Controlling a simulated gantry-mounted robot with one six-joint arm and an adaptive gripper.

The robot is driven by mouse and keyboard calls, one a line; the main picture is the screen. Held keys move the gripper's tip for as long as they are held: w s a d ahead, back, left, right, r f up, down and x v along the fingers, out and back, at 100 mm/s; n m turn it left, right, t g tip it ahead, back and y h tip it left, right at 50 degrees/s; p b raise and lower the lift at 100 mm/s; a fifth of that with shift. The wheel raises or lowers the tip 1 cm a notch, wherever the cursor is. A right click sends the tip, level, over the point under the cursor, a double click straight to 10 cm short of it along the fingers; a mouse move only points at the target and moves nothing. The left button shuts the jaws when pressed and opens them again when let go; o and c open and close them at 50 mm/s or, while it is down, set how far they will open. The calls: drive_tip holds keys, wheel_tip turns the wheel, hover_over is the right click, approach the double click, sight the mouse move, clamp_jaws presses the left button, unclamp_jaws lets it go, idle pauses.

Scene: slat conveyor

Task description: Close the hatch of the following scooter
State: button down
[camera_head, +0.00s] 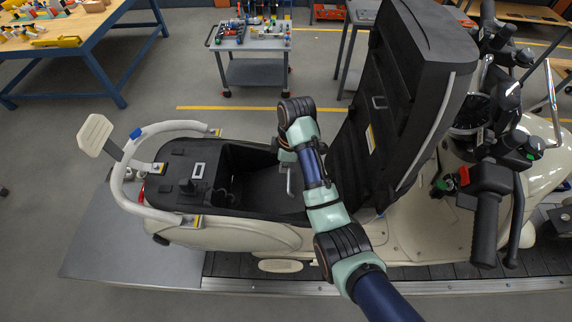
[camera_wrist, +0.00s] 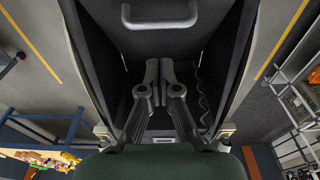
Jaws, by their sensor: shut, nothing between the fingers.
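The cream scooter (camera_head: 240,236) stands on the slat conveyor. Its hatch, the black seat (camera_head: 418,75), is raised steeply, with its underside facing left toward my arm. A grey handle (camera_head: 379,102) is on that underside; it also shows at the top of the wrist view (camera_wrist: 160,14). The open black storage compartment (camera_head: 262,180) lies left of the seat's hinge end. My gripper (camera_head: 291,188) is over the compartment, left of the raised hatch, and partly hidden by my arm. In the wrist view its fingers (camera_wrist: 152,72) are shut and empty, apart from the handle.
The handlebar (camera_head: 487,205) and mirrors stand right of the hatch. A white rear rail (camera_head: 128,165) and backrest (camera_head: 95,134) rise at the scooter's left end. A grey tool cart (camera_head: 252,72) and a blue workbench (camera_head: 88,38) stand behind, across clear floor.

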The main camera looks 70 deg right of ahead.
sight(288, 180)
drive_tip(key=f, duration=0.2)
drive_tip(key=s+f+p, duration=0.1)
drive_tip(key=f, duration=0.2)
drive_tip(key=shift+d+f, duration=0.15)
drive_tip(key=shift+f, duration=0.1)
drive_tip(key=shift+s, duration=0.1)
drive_tip(key=s+f, duration=0.1)
drive_tip(key=s+d+f, duration=0.1)
drive_tip(key=f, duration=0.1)
drive_tip(key=s+f, duration=0.1)
drive_tip(key=f, duration=0.1)
drive_tip(key=shift+s+d+b, duration=0.15)
drive_tip(key=shift+s+b, duration=0.2)
drive_tip(key=shift+r, duration=0.1)
